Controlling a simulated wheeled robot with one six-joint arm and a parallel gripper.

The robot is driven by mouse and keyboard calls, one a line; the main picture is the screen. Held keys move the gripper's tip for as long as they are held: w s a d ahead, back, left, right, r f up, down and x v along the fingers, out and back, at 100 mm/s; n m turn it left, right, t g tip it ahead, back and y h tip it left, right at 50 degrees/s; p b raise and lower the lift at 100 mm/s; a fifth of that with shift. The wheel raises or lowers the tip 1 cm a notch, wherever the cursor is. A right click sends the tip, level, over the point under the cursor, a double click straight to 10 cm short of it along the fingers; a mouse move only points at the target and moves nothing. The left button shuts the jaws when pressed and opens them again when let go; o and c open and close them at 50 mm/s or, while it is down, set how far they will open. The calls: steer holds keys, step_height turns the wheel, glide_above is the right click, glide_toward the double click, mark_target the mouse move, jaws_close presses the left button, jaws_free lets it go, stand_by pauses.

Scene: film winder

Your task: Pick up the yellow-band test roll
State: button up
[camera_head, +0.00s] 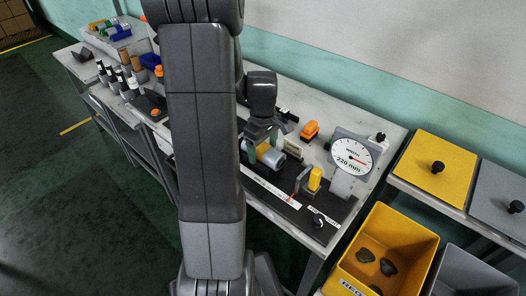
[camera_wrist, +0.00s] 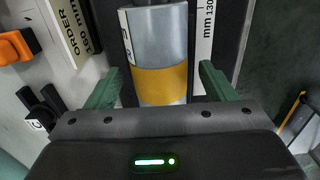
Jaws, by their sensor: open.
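The yellow-band test roll (camera_wrist: 158,85) is a silver-grey cylinder with a wide yellow band. In the wrist view it lies at the upper middle, between the two green fingers of my gripper (camera_wrist: 159,90), with a gap to each finger. In the head view the roll (camera_head: 272,157) lies on the dark bed of the winder (camera_head: 300,213), partly hidden by my arm. My gripper (camera_head: 261,140) is open and comes down over the roll from above. The roll's end nearest the palm is hidden behind the gripper body in the wrist view.
An orange block (camera_head: 309,130) stands behind the roll. A round dial (camera_head: 352,157) reading 220 mm and a yellow block (camera_head: 315,178) stand to the right. A yellow bin (camera_head: 425,250) holds dark pieces. Several small bottles (camera_head: 118,80) stand on the left bench.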

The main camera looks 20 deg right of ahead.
steer(key=c, duration=1.2)
steer(key=shift+r, duration=0.1)
steer(key=shift+c, duration=0.2)
